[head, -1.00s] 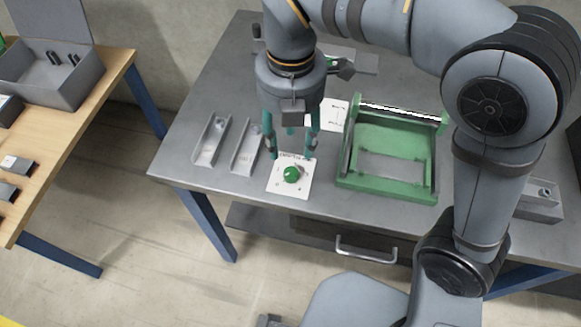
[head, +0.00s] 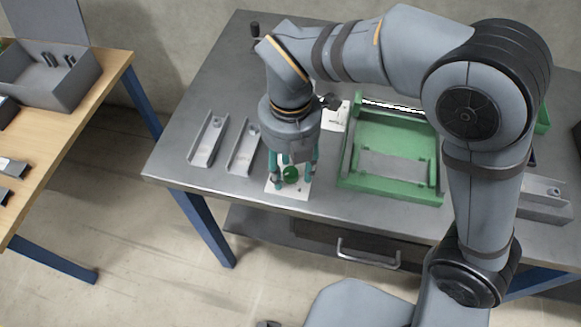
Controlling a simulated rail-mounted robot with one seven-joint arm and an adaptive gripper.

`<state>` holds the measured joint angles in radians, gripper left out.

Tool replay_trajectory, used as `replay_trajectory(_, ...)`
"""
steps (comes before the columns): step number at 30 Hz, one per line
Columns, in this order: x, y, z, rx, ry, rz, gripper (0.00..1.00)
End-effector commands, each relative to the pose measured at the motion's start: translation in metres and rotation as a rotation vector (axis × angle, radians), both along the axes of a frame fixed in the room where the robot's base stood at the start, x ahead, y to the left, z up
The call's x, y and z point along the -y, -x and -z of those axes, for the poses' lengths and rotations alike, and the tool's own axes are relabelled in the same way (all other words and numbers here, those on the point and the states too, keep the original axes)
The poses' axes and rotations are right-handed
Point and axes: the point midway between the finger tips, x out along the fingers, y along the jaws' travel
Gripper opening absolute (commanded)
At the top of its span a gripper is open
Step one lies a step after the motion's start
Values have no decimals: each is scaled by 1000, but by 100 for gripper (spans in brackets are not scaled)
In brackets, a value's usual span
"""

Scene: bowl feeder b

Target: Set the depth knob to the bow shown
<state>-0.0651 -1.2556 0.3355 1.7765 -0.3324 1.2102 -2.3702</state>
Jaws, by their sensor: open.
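The green depth knob (head: 291,174) sits on a white plate (head: 288,192) near the front edge of the grey table. My gripper (head: 292,182) is open and points down over the plate, with its teal fingers on either side of the knob. I cannot tell whether the fingers touch the knob. The gripper hides the back of the plate and any marks there. A white card (head: 335,116) lies behind the gripper, partly hidden by the arm; what is printed on it is too small to read.
A green frame fixture (head: 390,190) stands close on the right. Two grey channel trays (head: 208,140) and (head: 244,148) lie on the left. A grey block (head: 545,200) is at the far right. A wooden bench (head: 75,130) with a grey box (head: 55,85) stands apart at left.

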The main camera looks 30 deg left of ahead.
Motion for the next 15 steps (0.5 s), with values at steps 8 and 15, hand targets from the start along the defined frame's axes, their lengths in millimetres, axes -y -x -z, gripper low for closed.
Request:
replay_trajectory(8, 0, -1, 1, 0, 0, 0, 43)
replay_trajectory(15, 0, -1, 0, 1, -1, 0, 29)
